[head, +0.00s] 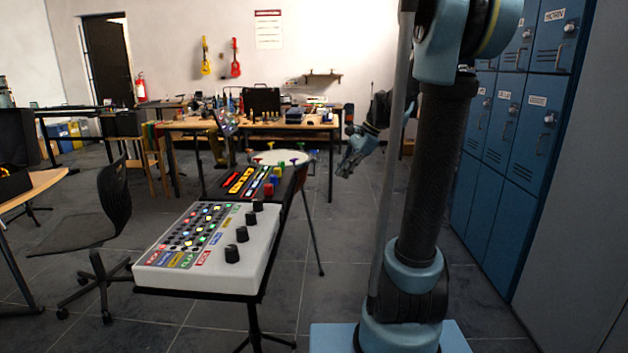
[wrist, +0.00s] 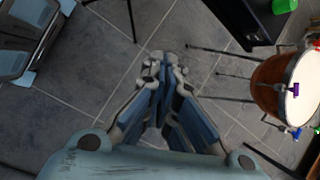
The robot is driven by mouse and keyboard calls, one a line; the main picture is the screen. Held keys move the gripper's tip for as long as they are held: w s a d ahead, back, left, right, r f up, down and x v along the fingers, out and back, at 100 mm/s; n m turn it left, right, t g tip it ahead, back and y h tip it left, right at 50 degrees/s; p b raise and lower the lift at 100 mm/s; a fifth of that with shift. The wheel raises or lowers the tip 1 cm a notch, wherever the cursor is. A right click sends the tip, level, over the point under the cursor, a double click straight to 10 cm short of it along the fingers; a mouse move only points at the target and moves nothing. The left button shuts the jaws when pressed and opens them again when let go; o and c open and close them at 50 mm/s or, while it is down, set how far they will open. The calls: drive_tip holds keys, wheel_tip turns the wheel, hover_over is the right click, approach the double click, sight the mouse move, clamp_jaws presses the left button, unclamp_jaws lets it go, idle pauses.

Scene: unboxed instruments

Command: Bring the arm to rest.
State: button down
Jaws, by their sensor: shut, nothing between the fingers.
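My gripper (head: 348,165) hangs in the air in the middle of the head view, to the right of the drum and over the floor. In the wrist view my gripper (wrist: 163,62) points down at grey floor tiles. Its fingers are together and nothing is between them. My blue and black arm fills the right of the head view and hides part of the room behind it.
A white mixer (head: 215,245) stands on a black stand at the front. Behind it is a black case of coloured items (head: 240,180) and a drum (wrist: 302,85). A black chair (head: 90,225) stands left. Blue lockers (head: 512,130) line the right. The tiled floor (head: 325,300) between is clear.

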drive_tip(key=s+d+f+n+h, duration=0.2)
drive_tip(key=s+d+f+n, duration=0.1)
drive_tip(key=s, duration=0.6)
drive_tip(key=s+d+f+n+t+h, duration=0.1)
drive_tip(key=s+d+f+n+h, duration=0.1)
drive_tip(key=s+f+n, duration=0.4)
drive_tip(key=s+d+f+n+h, duration=0.1)
drive_tip(key=s+d+f+n, duration=0.2)
drive_tip(key=s, duration=0.9)
wheel_tip(320, 180, down, 3)
drive_tip(key=shift+s+d+f+n+h, duration=0.2)
drive_tip(key=shift+s+d+n+h, duration=0.15)
drive_tip(key=shift+n, duration=0.45)
drive_tip(key=shift+w, duration=0.15)
drive_tip(key=shift+w+a+f, duration=0.1)
drive_tip(key=shift+w+f, duration=0.1)
drive_tip(key=shift+w, duration=0.2)
